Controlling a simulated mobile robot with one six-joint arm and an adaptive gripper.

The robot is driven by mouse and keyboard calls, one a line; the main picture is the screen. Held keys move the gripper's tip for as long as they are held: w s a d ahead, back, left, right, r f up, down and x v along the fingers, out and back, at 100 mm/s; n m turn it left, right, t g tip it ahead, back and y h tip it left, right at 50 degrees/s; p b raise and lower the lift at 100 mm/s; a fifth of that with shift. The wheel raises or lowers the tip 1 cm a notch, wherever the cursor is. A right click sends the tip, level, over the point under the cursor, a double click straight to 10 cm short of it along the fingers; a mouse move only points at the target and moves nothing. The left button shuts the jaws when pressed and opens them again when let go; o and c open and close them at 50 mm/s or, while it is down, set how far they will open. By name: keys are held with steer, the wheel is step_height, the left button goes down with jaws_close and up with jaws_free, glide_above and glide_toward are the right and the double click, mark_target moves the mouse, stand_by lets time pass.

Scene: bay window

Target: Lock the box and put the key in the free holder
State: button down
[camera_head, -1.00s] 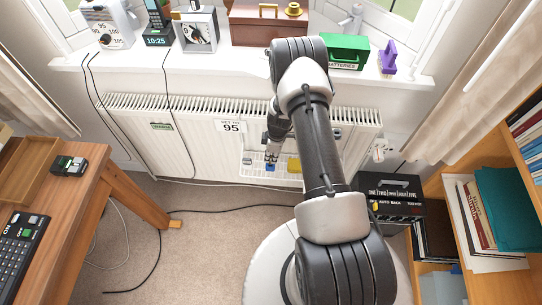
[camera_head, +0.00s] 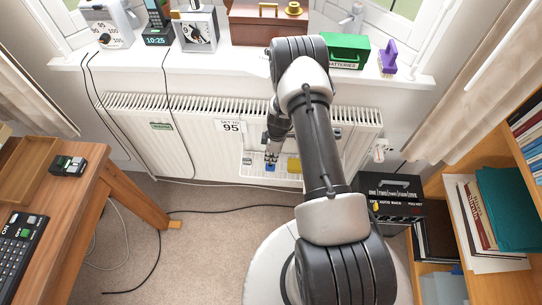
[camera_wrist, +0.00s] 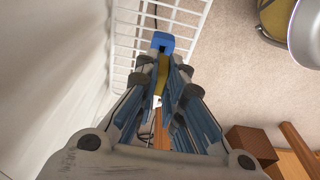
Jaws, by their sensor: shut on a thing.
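My gripper (camera_head: 271,152) points down in front of the radiator, above a white wire rack (camera_head: 251,177). In the wrist view my gripper (camera_wrist: 163,70) is closed on a narrow brass-coloured piece, with a blue piece (camera_wrist: 163,42) just beyond the fingertips. They look like a key with a blue end, partly hidden by the fingers. The blue piece also shows in the head view (camera_head: 270,168), at the rack. A brown box (camera_head: 262,34) with a handle and a round brass part (camera_head: 293,9) stands on the window sill. I cannot tell whether it is locked.
A yellow thing (camera_head: 294,164) is at the rack. The radiator (camera_head: 190,140) stands close behind my gripper. A green batteries box (camera_head: 347,50) and a purple object (camera_head: 388,58) are on the sill. A black unit (camera_head: 393,207) stands right, a wooden desk (camera_head: 95,200) left.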

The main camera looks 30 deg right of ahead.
steer(key=shift+f, duration=1.65)
steer(key=c, duration=1.6)
jaws_free()
steer(key=r, duration=0.8)
steer(key=s+d+r, duration=0.1)
steer(key=r, duration=0.3)
steer(key=shift+d, duration=0.1)
steer(key=shift+w, duration=0.1)
